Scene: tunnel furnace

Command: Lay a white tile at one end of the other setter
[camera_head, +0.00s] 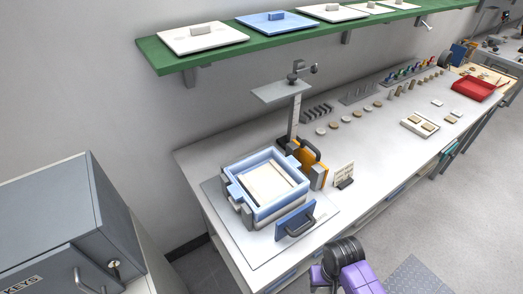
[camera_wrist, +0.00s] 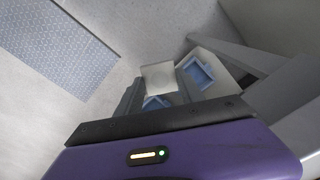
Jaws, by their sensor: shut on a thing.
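In the wrist view my gripper (camera_wrist: 159,90) is shut on a plain white tile (camera_wrist: 158,76), held between its grey fingers. The gripper's tip is not visible in the head view. In the head view a blue square frame (camera_head: 237,189) stands on the near end of the bench, with a cream slab (camera_head: 265,182) inside it. Farther along, a pale tray (camera_head: 408,124) holds two tan pieces. I cannot tell which of these is the other setter. Two small white tiles (camera_head: 437,103) (camera_head: 451,119) lie near the pale tray.
A blue panel with a dark handle (camera_head: 296,221) stands before the frame. A post with a flat plate (camera_head: 282,91) rises behind it. A green shelf (camera_head: 210,63) overhangs the bench. A red bin (camera_head: 474,90) is at the far end; a grey cabinet (camera_head: 65,225) stands left.

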